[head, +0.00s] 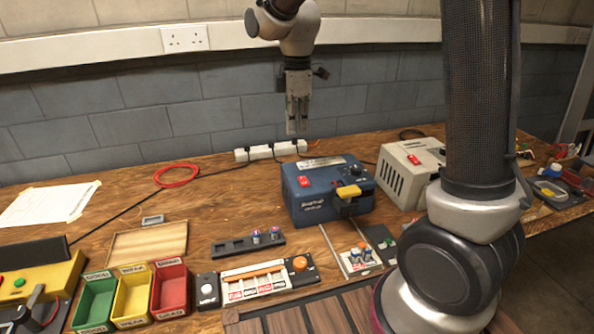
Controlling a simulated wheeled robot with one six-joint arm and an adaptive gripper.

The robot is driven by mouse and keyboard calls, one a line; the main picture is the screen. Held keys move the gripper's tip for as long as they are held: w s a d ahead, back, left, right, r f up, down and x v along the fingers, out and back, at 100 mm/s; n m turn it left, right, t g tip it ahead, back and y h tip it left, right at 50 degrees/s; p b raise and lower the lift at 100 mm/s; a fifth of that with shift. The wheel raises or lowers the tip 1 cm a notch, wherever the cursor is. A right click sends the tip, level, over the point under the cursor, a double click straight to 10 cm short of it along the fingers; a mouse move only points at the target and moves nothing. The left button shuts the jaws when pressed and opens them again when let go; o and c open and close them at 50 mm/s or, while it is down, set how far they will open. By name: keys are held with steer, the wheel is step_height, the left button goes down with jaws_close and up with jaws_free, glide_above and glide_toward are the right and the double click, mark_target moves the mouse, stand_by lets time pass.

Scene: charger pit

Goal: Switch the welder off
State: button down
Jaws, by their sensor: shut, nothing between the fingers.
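A blue box-shaped unit (325,198) stands on the bench below my gripper, with a red switch (304,182) on its top left and a yellow plug or handle (348,194) at its front right. I cannot tell from the labels which one is the welder, nor the position of either switch. My gripper (296,131) points down, shut and empty, above and behind the blue unit's left part, apart from it.
A white power strip (271,150) lies at the back near the wall. Green (96,303), yellow (133,297) and red (170,290) bins stand front left. A panel with an orange knob (300,264) lies front centre. A red cable coil (177,175) and bare wood lie back left.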

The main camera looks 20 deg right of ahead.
mark_target(299, 184)
steer(key=shift+n, duration=0.6)
steer(key=shift+f, duration=0.1)
step_height(299, 184, down, 14)
steer(key=shift+r, duration=0.1)
stand_by(0.4)
steer(key=shift+f, duration=0.4)
steer(key=shift+r, duration=0.1)
steer(key=shift+s+r, duration=0.25)
steer(key=shift+s, duration=0.5)
